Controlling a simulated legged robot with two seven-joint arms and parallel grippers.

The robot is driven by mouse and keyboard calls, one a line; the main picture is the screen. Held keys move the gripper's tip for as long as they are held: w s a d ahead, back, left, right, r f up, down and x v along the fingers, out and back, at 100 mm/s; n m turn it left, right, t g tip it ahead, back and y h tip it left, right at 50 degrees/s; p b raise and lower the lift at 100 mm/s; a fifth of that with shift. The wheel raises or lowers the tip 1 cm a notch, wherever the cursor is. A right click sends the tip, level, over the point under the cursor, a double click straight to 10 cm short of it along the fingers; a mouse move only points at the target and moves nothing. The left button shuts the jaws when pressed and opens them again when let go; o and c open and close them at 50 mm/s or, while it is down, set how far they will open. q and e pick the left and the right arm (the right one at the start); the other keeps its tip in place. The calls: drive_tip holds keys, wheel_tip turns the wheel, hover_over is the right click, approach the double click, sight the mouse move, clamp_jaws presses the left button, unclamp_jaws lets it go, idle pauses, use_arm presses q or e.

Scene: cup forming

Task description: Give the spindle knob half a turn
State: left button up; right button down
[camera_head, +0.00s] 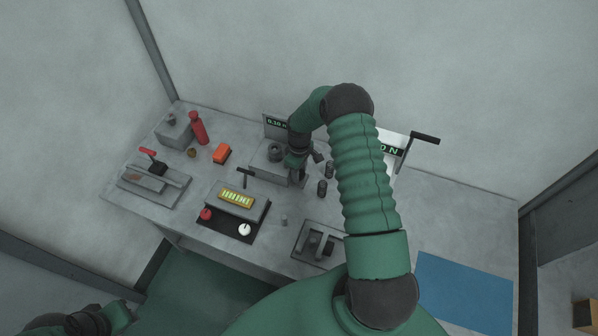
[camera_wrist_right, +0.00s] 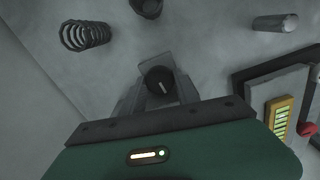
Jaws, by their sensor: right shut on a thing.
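The spindle knob (camera_wrist_right: 160,80) is a dark round cap with a short white mark on top, seen in the right wrist view. My right gripper (camera_wrist_right: 158,88) is shut on it, with one grey finger on either side. In the head view my right gripper (camera_head: 298,166) points down at the middle of the bench, and the knob is hidden under it. My left arm shows only in part at the lower left corner of the head view; its gripper cannot be made out.
A panel (camera_head: 240,210) with a lit display, red button and white dial stands in front. A dark spring (camera_wrist_right: 84,36) lies near the knob. A blue mat (camera_head: 465,292) lies right.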

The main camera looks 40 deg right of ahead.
drive_tip(key=shift+d+r+n+b, duration=0.1)
drive_tip(key=shift+n+b, duration=0.45)
drive_tip(key=shift+n, duration=1.65)
drive_tip(key=shift+w, duration=0.1)
drive_tip(key=c, duration=1.2)
unclamp_jaws()
wheel_tip(320, 180, up, 17)
drive_tip(key=shift+f+b, duration=0.1)
drive_tip(key=shift+b, duration=1)
